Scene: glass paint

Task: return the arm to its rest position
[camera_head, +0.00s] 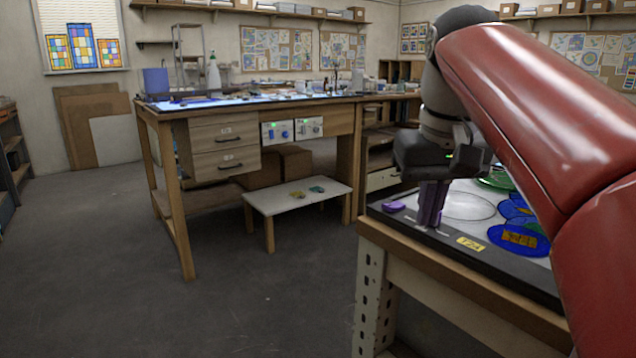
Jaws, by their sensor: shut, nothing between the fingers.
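My red arm (545,110) reaches in from the right and bends down over the near table (400,235). My gripper (431,222) points down at the left part of this table's dark-edged top. Its purplish fingers are shut with nothing between them. The fingertips are close to the surface; I cannot tell whether they touch it. A small purple piece (393,206) lies just left of the fingers.
Blue glass discs (518,240), a clear round disc (466,206) and a yellow label (470,244) lie right of my gripper. A workbench (335,117) with drawers and a low white stool (300,194) stand farther back. The floor at left is clear.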

